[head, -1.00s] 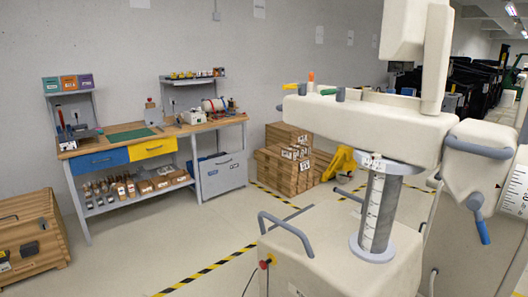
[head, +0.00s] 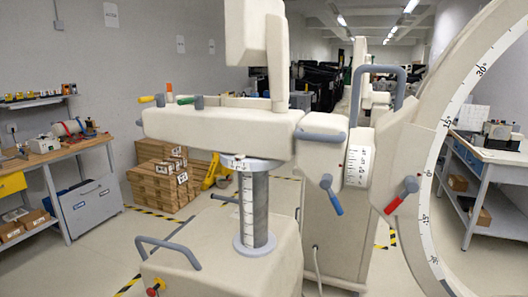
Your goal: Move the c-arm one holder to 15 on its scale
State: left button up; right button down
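A cream c-arm machine stands close in front. Its upper arm (head: 220,130) rests on a grey column (head: 255,212) with a scale strip. At the arm's right end is a rotation collar with a scale (head: 356,166) and a blue lever (head: 331,196). Right of it a cream holder (head: 402,140) with a red-handled lever (head: 402,195) meets the large c-shaped arc (head: 450,110). The arc carries a degree scale; 30 shows near its top and 15 lower, by the holder. The exact reading is too small to tell. Neither of my grippers is in view.
A grey handle (head: 378,75) rises behind the holder. A push handle (head: 165,250) stands on the machine's base. A workbench (head: 45,150) is at left, stacked wooden boxes (head: 160,178) at back, and another bench (head: 490,160) at right. Floor left of the base is clear.

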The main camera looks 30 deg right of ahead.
aim_at(378, 160)
jog(key=z, duration=1.65)
